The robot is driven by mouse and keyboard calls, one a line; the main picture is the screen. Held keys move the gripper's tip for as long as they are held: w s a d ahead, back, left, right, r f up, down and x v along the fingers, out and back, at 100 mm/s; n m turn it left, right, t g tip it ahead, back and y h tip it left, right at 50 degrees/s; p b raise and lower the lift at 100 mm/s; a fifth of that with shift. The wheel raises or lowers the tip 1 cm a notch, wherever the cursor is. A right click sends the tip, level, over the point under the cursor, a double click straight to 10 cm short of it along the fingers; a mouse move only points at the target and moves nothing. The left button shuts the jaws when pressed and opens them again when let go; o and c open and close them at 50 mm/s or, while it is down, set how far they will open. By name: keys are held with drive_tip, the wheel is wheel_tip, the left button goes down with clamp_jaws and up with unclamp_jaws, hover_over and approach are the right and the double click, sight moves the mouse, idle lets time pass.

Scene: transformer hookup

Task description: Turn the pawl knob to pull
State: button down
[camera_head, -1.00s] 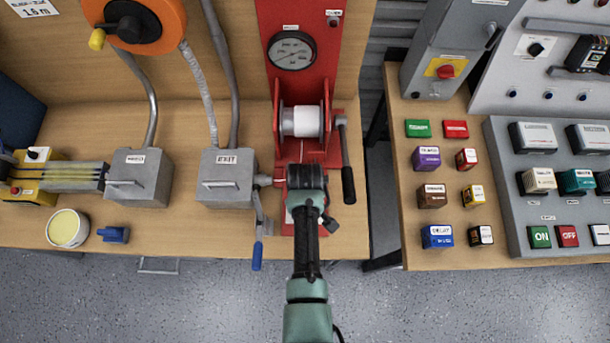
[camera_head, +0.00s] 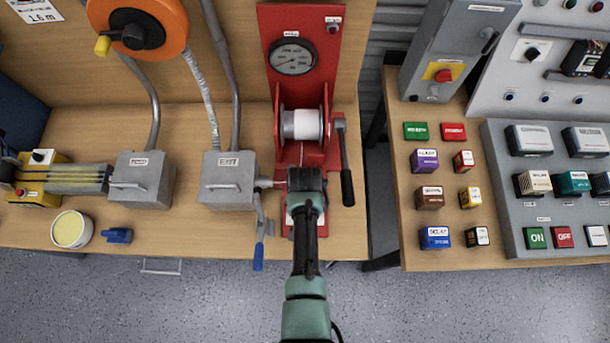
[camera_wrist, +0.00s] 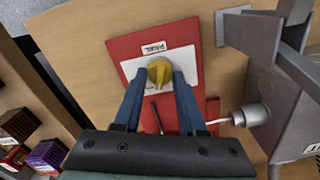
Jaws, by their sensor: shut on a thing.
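The yellow pawl knob (camera_wrist: 159,73) stands on a white plate (camera_wrist: 132,68) fixed to a red base plate (camera_wrist: 122,47) with a label. In the wrist view my gripper (camera_wrist: 159,77) has its two blue fingers closed on either side of the knob. In the head view my gripper (camera_head: 306,182) is over the lower part of the red winch unit (camera_head: 305,42), and my own wrist hides the knob there.
A grey EXIT box (camera_head: 228,180) stands left of my gripper with a blue-handled crank (camera_head: 259,245). A black-handled lever (camera_head: 346,180) stands close on the right. A white drum (camera_head: 303,125) sits behind. A second bench with several coloured blocks is further right.

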drive_tip(key=m, duration=0.5)
idle(0.6)
drive_tip(key=shift+c, duration=2.3)
unclamp_jaws()
wheel_tip(320, 180, up, 13)
